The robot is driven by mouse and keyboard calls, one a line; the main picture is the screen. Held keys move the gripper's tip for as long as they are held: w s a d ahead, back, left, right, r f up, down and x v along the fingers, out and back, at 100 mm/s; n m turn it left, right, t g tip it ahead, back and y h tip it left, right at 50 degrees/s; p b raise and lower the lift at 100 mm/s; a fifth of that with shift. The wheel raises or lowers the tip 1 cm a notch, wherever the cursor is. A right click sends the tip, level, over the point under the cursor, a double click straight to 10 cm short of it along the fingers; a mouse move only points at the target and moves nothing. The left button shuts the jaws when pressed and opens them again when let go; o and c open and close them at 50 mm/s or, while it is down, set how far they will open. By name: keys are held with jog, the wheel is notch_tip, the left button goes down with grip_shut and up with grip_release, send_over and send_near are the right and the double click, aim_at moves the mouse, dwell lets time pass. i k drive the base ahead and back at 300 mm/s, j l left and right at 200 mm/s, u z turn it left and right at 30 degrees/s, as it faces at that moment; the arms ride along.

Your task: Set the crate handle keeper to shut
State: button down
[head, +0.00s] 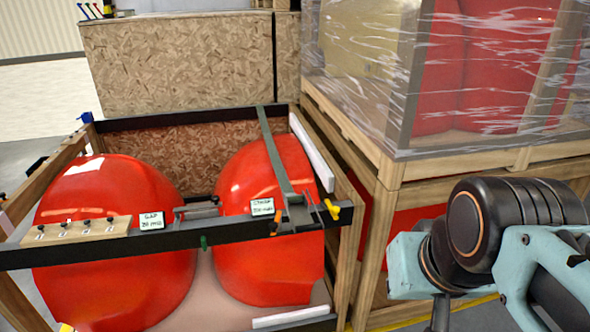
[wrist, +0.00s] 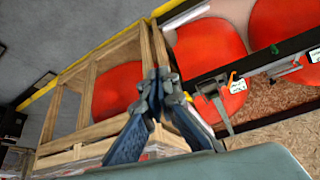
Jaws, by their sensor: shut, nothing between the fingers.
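A wooden crate with a black front bar (head: 110,247) holds two red nosecones (head: 265,180). At the bar's right end is a small yellow piece (head: 332,209) beside a dark bracket with thin red and blue parts (head: 312,207). My gripper (wrist: 160,78) is shut and empty, left of that corner in the wrist view. In the head view only my arm shows clearly, at right.
A wooden block with several black knobs (head: 75,231) and two white cards (head: 151,221) sit on the bar. A green tag (head: 204,243) hangs mid-bar. A wrapped crate (head: 480,170) stands close on the right. Grey floor (wrist: 40,45) is open at left in the wrist view.

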aim_at(274, 226)
jog(key=i+u, duration=0.1)
jog(key=i, duration=0.95)
